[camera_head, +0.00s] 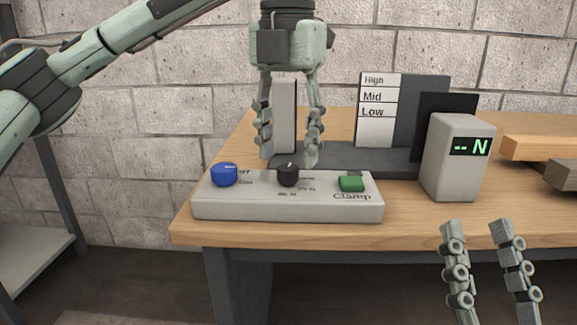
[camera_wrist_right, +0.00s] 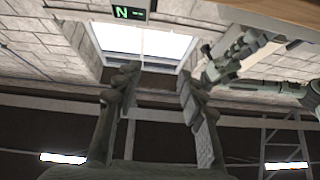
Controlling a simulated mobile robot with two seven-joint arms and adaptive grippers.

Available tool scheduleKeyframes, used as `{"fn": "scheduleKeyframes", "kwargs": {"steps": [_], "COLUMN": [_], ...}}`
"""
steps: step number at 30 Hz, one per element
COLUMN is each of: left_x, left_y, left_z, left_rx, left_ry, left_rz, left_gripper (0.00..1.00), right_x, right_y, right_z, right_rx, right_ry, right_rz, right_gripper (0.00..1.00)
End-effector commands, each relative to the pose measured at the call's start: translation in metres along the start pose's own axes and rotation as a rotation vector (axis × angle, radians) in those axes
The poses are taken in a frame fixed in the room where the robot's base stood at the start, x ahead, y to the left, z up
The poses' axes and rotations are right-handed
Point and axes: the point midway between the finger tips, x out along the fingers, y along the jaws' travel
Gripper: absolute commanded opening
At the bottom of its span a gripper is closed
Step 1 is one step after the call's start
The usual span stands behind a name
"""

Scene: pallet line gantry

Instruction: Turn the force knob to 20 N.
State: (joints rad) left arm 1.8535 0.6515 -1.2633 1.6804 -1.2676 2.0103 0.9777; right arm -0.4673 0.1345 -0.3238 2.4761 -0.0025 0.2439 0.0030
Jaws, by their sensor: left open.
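The force knob appears to be the black knob (camera_head: 288,175) in the middle of the light grey control panel (camera_head: 290,209). Small print surrounds it, too small to read fully. My left gripper (camera_head: 289,163) points down just above and behind the black knob, fingers apart, with nothing seen between them at the knob. Contact with the knob cannot be told. My right gripper (camera_head: 490,225) is low at the right, in front of the table edge, its fingers apart and empty. The right wrist view also shows these open fingers (camera_wrist_right: 155,80). The display (camera_head: 468,147) reads "-- N".
A blue knob (camera_head: 224,174) and a green button (camera_head: 351,183) labelled Clamp flank the black knob. Behind stand a grey upright post (camera_head: 285,115) and a High/Mid/Low board (camera_head: 378,110). Wooden boards (camera_head: 540,148) lie at the right. The table front is clear.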

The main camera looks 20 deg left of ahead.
Motion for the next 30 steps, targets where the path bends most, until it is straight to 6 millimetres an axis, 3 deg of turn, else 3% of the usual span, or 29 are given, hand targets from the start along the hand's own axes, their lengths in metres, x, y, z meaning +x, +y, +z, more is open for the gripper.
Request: {"fn": "scheduleKeyframes", "kwargs": {"steps": [6, 15, 27, 30], "left_x": [0.023, 0.025, 0.025, 0.025], "left_y": [0.0, 0.0, 0.0, 0.0], "left_z": [0.0, 0.0, 0.0, 0.0], "left_rx": [-0.001, 0.0, 0.0, 0.001], "left_ry": [-0.001, -0.001, -0.001, -0.001], "left_rz": [0.0, -0.001, -0.001, -0.001], "left_gripper": [0.48, 0.48, 0.0, 0.0], "right_x": [-0.002, -0.002, -0.002, -0.002], "right_y": [0.002, 0.002, 0.002, 0.002], "right_z": [-0.011, -0.013, -0.013, -0.013], "right_rx": [-0.004, -0.005, -0.005, -0.005], "right_ry": [0.076, 0.088, 0.088, 0.087], "right_rz": [0.001, 0.001, 0.001, 0.001], "right_gripper": [0.4, 0.4, 0.4, 0.4]}}
